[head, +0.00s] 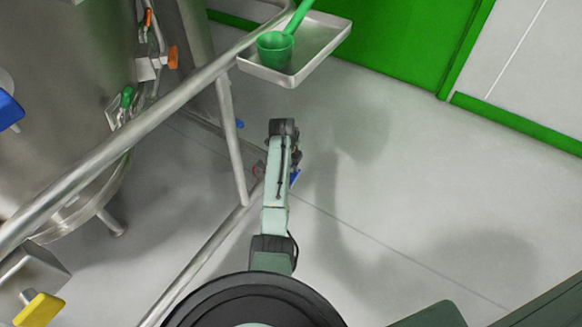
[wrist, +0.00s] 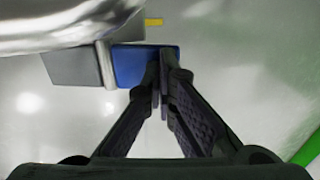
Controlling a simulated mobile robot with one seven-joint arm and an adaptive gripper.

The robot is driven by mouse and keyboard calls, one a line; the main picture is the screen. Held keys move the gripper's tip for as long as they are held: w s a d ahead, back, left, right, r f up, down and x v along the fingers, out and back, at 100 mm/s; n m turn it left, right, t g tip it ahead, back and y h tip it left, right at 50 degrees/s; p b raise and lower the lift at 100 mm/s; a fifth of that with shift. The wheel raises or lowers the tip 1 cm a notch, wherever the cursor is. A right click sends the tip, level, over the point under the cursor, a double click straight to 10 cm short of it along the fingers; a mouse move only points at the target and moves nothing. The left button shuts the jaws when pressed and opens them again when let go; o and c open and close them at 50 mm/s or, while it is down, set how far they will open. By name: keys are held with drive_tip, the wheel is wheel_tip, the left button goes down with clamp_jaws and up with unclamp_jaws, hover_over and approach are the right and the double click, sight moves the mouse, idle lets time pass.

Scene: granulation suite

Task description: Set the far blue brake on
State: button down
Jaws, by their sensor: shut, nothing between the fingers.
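In the wrist view a flat blue brake pedal (wrist: 130,66) sticks out from a grey metal block. My gripper (wrist: 161,90) is shut and empty, with its fingertips over the right part of the blue pedal; I cannot tell whether they touch it. In the head view a small piece of blue (head: 295,177) shows beside my arm's lower end, and my arm hides most of the gripper. I cannot tell for sure which of the two the wrist view shows.
A steel vessel (head: 70,110) with a slanting rail stands at the left. A steel tray (head: 313,55) with a green scoop (head: 275,50) hangs above my arm. A yellow handle (head: 40,309) is at lower left. The floor to the right is clear.

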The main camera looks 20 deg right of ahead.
drive_tip(key=shift+d+f, duration=0.1)
drive_tip(key=shift+f, duration=0.05)
drive_tip(key=shift+w+d+f+g+y+b, duration=0.3)
drive_tip(key=shift+g+y, duration=0.2)
drive_tip(key=shift+y, duration=0.2)
drive_tip(key=shift+w+d+f+b, duration=0.15)
drive_tip(key=shift+f+b, duration=0.15)
drive_tip(key=shift+f, duration=0.25)
drive_tip(key=shift+w+d+f+b, duration=0.1)
drive_tip(key=shift+f+b, duration=0.15)
drive_tip(key=shift+f, duration=0.3)
